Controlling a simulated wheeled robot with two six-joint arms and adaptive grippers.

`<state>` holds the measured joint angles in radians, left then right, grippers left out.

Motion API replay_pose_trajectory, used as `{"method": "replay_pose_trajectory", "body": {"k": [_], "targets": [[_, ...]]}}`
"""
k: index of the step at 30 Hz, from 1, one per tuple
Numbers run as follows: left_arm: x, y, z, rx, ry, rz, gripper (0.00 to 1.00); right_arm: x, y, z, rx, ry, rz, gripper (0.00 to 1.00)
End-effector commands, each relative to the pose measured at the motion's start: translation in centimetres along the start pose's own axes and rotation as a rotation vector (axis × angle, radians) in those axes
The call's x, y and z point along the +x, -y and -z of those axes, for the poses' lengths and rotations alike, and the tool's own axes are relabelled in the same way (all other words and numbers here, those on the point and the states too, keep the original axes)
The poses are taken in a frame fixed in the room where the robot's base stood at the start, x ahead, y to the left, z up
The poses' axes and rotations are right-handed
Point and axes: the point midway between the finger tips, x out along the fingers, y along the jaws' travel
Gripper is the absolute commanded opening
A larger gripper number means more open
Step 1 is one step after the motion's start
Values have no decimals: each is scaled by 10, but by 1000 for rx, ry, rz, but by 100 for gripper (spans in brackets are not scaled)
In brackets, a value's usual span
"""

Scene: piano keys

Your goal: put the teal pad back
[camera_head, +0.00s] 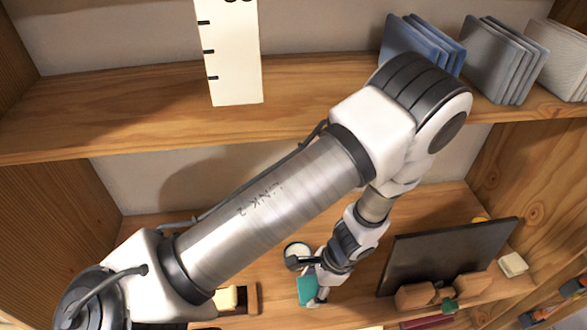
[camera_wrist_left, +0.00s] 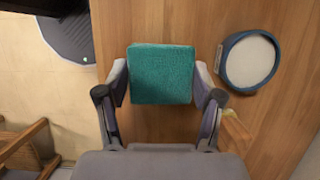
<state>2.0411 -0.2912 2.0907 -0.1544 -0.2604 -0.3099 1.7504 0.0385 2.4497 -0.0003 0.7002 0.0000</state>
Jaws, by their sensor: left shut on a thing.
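The teal pad (camera_head: 307,291) is a small soft-looking block, held in my left gripper (camera_head: 318,288) over the front part of the lower wooden shelf. In the left wrist view the pad (camera_wrist_left: 161,74) sits squarely between the two fingers of the left gripper (camera_wrist_left: 162,82), which press on its left and right sides. Wood shows around the pad; I cannot tell whether it touches the shelf. My right gripper is in neither view.
A round white dish with a blue rim (camera_wrist_left: 250,62) lies right of the pad. In the head view, a wooden tray with pale blocks (camera_head: 229,298) is to the left. A dark panel (camera_head: 450,255) leans at the right, near a cream block (camera_head: 513,264). The upper shelf (camera_head: 120,105) overhangs.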

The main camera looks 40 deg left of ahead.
Motion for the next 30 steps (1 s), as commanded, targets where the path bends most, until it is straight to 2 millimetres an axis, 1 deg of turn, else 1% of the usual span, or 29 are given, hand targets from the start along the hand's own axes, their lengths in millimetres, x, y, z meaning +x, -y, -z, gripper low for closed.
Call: {"method": "replay_pose_trajectory", "body": {"k": [1,3,5,12,13,14,15,25,28,30], "targets": [[12,-1,5,2,1,1,34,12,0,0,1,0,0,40],[26,-2,10,3,1,1,34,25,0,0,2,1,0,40],[34,-3,14,4,1,1,34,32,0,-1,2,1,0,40],[30,-3,13,3,0,1,34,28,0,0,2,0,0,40],[30,-3,13,3,0,1,74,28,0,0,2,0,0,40],[30,-3,13,3,0,1,84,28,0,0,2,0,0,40],[30,-3,13,3,0,1,92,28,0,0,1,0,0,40],[28,-3,12,3,0,1,92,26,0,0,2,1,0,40],[19,-3,11,3,0,1,92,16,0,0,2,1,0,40],[8,-3,10,4,-1,1,92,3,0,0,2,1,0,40]]}}
